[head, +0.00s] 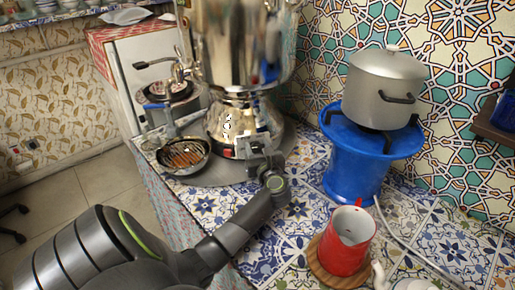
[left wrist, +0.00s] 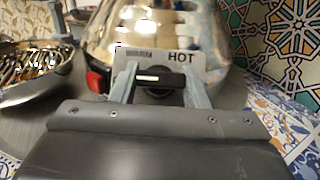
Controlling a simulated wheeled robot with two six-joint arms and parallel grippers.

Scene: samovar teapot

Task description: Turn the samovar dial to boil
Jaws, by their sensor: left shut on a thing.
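The shiny metal samovar (head: 238,50) stands on a round grey tray at the back of the tiled counter. My left gripper (head: 262,163) is at the low front of its base. In the left wrist view, the black dial (left wrist: 158,79) sits between the two grey fingers of my left gripper (left wrist: 160,88), which is shut on it. The white mark on the dial lies about level. My right gripper is not in view.
A red switch (left wrist: 97,80) is left of the dial. A drip bowl with a grate (head: 185,156) stands left of my gripper. At the right are a blue stand (head: 355,170) with a grey pot (head: 385,85) and a red jug (head: 345,243) on a wooden board.

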